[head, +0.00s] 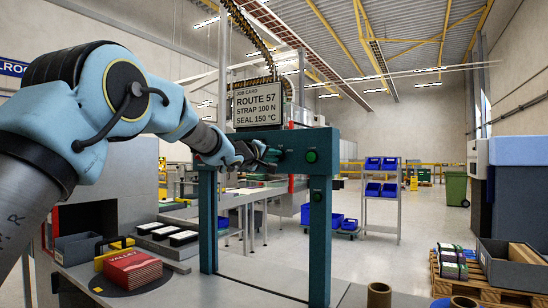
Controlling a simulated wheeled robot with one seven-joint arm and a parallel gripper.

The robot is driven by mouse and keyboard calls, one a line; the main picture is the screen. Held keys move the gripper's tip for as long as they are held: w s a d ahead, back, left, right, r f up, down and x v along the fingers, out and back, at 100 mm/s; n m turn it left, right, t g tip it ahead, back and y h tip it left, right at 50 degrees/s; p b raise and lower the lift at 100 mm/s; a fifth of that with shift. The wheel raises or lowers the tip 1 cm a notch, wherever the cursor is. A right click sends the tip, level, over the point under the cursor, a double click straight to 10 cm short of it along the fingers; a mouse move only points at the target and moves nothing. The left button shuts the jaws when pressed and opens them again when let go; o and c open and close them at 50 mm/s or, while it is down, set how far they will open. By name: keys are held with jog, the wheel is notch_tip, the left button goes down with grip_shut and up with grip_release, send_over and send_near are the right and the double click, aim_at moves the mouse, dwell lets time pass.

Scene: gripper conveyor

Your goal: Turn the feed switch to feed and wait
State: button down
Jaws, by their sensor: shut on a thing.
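My gripper (262,156) is at the front of the teal arch's crossbeam (290,148), left of a green round button (311,156). It is small and dark in the head view. It is shut on what seems to be the feed switch on the beam. The jaws hide the switch, so I cannot tell which way it points. The job card (257,104) above the beam reads ROUTE 57, STRAP 100 N, SEAL 150 °C.
A red bundle (132,272) lies on a dark round pad on the bench at lower left, beside a yellow tool (108,256). Brown rolls (379,295) stand at the front. A pallet with a grey crate (500,270) is at right.

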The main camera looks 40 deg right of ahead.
jog(key=shift+m, duration=0.4)
jog(key=m+b, duration=0.2)
jog(key=m, duration=2.1)
jog(key=shift+f, duration=0.1)
dwell(0.8)
jog(key=c, duration=0.9)
grip_release()
jog(key=shift+a, duration=0.15)
jog(key=b+v, duration=0.3)
jog(key=v, duration=0.7)
jog(key=shift+a+b, duration=0.3)
jog(key=shift+b, duration=0.1)
